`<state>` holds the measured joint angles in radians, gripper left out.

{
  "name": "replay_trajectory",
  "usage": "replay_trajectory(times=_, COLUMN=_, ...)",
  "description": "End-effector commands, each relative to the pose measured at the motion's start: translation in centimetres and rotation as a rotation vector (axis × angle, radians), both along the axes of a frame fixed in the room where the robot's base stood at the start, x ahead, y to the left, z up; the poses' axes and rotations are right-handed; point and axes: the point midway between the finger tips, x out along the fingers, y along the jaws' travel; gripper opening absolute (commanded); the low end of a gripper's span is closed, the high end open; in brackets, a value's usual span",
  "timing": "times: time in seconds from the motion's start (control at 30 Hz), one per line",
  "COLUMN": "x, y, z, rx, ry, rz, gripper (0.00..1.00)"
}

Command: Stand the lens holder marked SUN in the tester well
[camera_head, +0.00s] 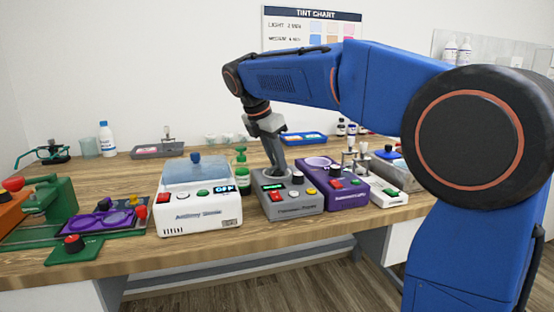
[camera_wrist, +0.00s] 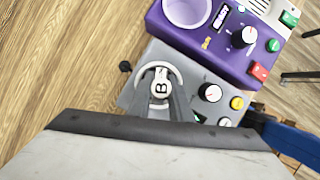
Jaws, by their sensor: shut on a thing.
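My gripper (camera_head: 276,170) points down over the grey device (camera_head: 290,206), its fingertips at the round opening on the device's top left. In the wrist view my gripper (camera_wrist: 160,92) is shut on a round, pale piece marked with a dark letter like B (camera_wrist: 161,87). The piece is at the grey device's opening; I cannot tell how deep it sits. The fingers hide its sides.
To the right are a small rack with metal pieces (camera_head: 354,160) and a grey bin (camera_head: 397,178). A blue tray (camera_head: 304,138) lies behind. Bare wood shows behind the grey device.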

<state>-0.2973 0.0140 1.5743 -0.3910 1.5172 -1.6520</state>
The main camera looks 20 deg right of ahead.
Motion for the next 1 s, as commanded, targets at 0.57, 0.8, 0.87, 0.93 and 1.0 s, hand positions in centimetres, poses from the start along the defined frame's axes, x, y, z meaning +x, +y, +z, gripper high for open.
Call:
replay_trajectory(times=0.57, x=0.0, y=0.0, z=-0.25, rx=0.0, ry=0.0, rz=0.0, gripper=0.43)
replay_trajectory(times=0.8, x=0.0, y=0.0, z=-0.25, rx=0.0, ry=0.0, rz=0.0, gripper=0.53)
replay_trajectory(times=0.87, x=0.0, y=0.0, z=-0.24, rx=0.0, ry=0.0, rz=0.0, gripper=0.53)
replay_trajectory(times=0.93, x=0.01, y=0.0, z=-0.14, rx=0.0, ry=0.0, rz=0.0, gripper=0.53)
replay_trajectory(times=1.0, x=0.02, y=0.01, z=0.15, rx=0.0, ry=0.0, rz=-0.001, gripper=0.53)
